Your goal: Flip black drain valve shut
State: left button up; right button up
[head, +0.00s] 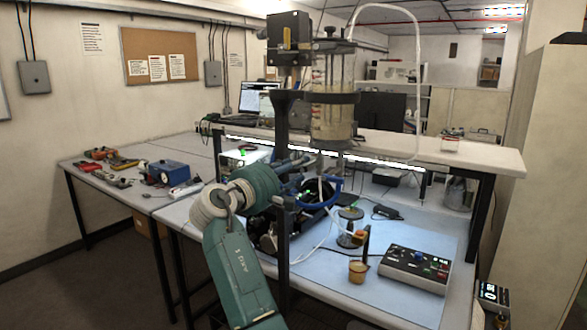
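The sealed glass cylinder (335,118) stands upright, held by a dark ring on a black post, with cloudy tan contents low in it. Its dark bottom fitting (333,146) shows just above my arm. I cannot make out the black drain valve or its handle position. My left gripper is not in view.
A blue mat (350,288) lies on the bench, with a control box (415,268), an amber cup (358,271) and a small glass stand (350,226). The black post (282,240) stands close to my arm. A clear tube loops right of the cylinder. Tools lie at left.

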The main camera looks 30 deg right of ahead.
grip_shut()
jog(key=shift+m+b, duration=0.9)
jog(key=shift+b, duration=0.2)
jog(key=shift+r+m+b, duration=0.2)
jog(key=shift+m+b, duration=0.15)
jog(key=shift+m, duration=0.05)
jog(key=shift+r+m, duration=0.25)
jog(key=shift+m, duration=0.15)
grip_release()
